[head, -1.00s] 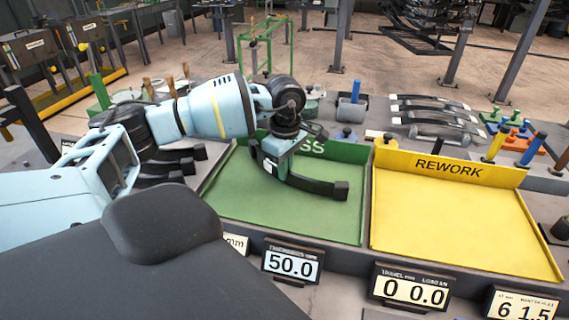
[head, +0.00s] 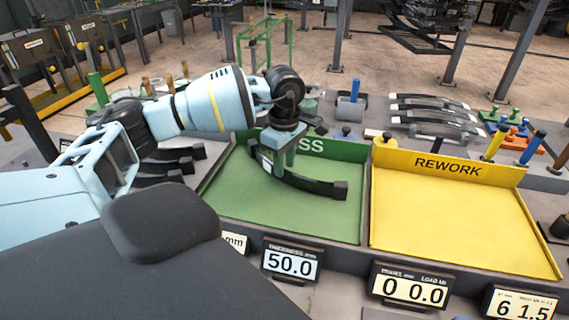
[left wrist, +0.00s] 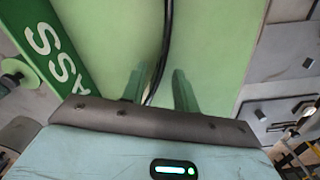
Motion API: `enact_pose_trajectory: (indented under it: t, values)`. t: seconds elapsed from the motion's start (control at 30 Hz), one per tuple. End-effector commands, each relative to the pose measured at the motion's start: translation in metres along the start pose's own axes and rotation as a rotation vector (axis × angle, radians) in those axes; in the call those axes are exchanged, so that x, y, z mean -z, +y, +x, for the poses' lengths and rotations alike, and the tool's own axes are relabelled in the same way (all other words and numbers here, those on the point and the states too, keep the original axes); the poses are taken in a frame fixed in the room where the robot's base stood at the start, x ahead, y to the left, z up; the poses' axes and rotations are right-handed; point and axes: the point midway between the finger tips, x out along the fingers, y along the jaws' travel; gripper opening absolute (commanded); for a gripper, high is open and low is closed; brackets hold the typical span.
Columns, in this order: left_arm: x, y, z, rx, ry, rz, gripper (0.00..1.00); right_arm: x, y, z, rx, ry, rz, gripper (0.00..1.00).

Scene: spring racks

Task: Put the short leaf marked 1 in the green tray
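The short leaf (head: 318,186), a dark curved strip, lies in the green tray (head: 300,215), toward its back wall. Its number cannot be read. In the left wrist view the leaf (left wrist: 166,45) shows as a thin dark line over the green floor. My left gripper (head: 278,168) is over the tray, pointing down at the leaf. In the left wrist view its two fingers (left wrist: 160,85) stand apart on either side of the leaf, with a gap at each side. The gripper hides part of the leaf. My right gripper is not in view.
A yellow REWORK tray (head: 450,220) stands to the right, empty. Several dark leaves (head: 172,165) lie left of the green tray, and more leaves (head: 432,110) rest on a rack behind. Displays, one reading 50.0 (head: 290,263), stand along the front.

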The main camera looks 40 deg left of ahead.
Motion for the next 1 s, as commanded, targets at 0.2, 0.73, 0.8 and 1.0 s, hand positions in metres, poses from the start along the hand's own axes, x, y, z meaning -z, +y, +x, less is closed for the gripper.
enact_pose_trajectory:
  t: [0.2, 0.73, 0.8, 1.0]
  values:
    - [-0.001, 0.001, -0.043, -0.002, -0.001, 0.001, 0.30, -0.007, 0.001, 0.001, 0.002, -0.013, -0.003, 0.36]
    - [0.000, 0.000, -0.103, 0.001, 0.002, 0.002, 0.30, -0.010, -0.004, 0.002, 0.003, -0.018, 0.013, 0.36]
    - [0.000, 0.000, -0.104, 0.001, 0.002, 0.001, 0.30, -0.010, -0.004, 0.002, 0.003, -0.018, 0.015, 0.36]
    - [0.000, 0.000, -0.104, 0.001, 0.001, 0.001, 0.30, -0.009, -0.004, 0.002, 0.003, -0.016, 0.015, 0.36]
